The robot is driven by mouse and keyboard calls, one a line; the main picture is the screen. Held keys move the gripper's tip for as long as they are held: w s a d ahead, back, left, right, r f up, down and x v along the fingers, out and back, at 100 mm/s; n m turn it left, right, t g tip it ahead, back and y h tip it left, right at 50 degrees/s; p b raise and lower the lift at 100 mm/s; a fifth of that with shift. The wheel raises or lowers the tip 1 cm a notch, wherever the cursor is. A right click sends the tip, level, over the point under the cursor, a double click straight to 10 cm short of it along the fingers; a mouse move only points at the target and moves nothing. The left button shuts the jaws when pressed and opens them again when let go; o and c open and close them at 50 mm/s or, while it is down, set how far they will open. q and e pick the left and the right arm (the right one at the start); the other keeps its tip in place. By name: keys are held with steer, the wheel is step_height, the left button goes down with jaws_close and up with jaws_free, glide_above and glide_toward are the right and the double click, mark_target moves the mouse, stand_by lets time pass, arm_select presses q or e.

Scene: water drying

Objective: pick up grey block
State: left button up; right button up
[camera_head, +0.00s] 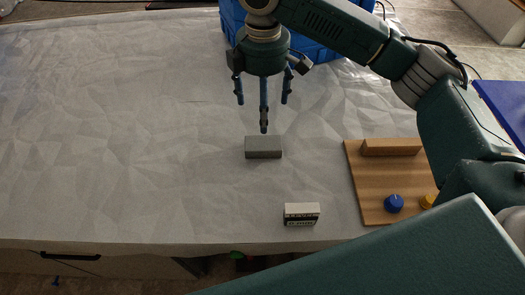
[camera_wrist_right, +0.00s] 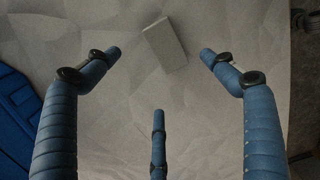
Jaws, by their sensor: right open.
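The grey block (camera_head: 263,147) lies on the crumpled grey cloth of the table, near the middle of the head view. In the right wrist view the grey block (camera_wrist_right: 164,42) shows as a pale tilted rectangle beyond the fingertips, between the two outer fingers. My right gripper (camera_head: 263,110) hangs pointing down above and just behind the block, apart from it. Its three blue fingers (camera_wrist_right: 158,75) are spread, with nothing between them. My left gripper is not in either view.
A wooden board (camera_head: 375,190) at the right carries a wooden bar (camera_head: 391,147), a blue knob (camera_head: 393,204) and a yellow piece (camera_head: 428,201). A small black-and-white box (camera_head: 301,214) stands near the front edge. A blue crate (camera_head: 311,49) is behind my gripper. The left cloth is clear.

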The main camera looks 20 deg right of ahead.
steer(key=f, duration=0.2)
glide_above(263, 139)
steer(key=f, duration=0.4)
steer(key=shift+w+f, duration=0.2)
steer(key=shift+f, duration=0.15)
steer(key=f, duration=0.1)
steer(key=f+p, duration=0.1)
steer(key=f, duration=0.1)
steer(key=f+p, duration=0.1)
steer(key=f, duration=0.1)
steer(key=shift+s+f, duration=0.25)
steer(key=shift+s, duration=0.05)
steer(key=shift+f, duration=0.25)
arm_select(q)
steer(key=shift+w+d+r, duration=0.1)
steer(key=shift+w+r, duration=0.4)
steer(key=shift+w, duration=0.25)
arm_select(e)
steer(key=c, duration=1.3)
